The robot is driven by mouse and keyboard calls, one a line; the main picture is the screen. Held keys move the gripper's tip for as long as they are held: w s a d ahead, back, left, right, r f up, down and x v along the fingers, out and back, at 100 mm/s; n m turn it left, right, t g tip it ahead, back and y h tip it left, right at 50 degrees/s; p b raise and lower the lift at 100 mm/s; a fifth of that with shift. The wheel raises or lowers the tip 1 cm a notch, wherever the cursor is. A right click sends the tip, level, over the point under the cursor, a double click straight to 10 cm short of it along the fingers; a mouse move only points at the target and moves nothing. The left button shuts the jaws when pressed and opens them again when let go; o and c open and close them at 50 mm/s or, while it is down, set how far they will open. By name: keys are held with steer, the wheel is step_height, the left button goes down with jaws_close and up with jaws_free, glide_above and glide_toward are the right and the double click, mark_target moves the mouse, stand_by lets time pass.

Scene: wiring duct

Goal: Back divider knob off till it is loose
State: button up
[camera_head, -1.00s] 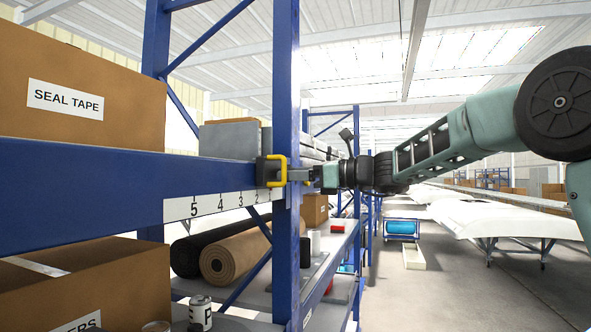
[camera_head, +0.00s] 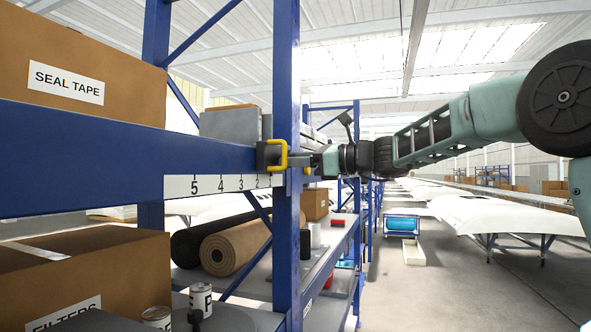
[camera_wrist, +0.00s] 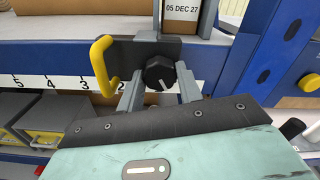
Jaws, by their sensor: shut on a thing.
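The divider knob (camera_wrist: 160,73) is black and ribbed with a pale pointer line, seen face-on in the wrist view. It sits on a dark divider bracket (camera_wrist: 135,50) mounted on the blue shelf beam, with a yellow handle (camera_wrist: 103,66) to its left. My gripper (camera_wrist: 160,84) has one finger on each side of the knob and is shut on it. In the head view my gripper (camera_head: 322,161) reaches the bracket from the right, beside the yellow handle (camera_head: 280,156). The knob itself is hidden there, and the wrist view does not show any gap behind it.
A number scale (camera_head: 215,186) runs along the beam below the bracket. A blue upright (camera_head: 287,230) stands close by my gripper. A SEAL TAPE box (camera_head: 80,70) sits on the shelf. The aisle at right is open.

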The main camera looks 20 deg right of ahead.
steer(key=n+b, duration=1.7)
steer(key=n, duration=0.2)
stand_by(0.4)
steer(key=o, duration=1)
steer(key=shift+d+b, duration=0.15)
steer(key=shift+b, duration=0.15)
steer(key=b+v, duration=0.5)
steer(key=v, duration=1.2)
steer(key=shift+s+r, duration=0.1)
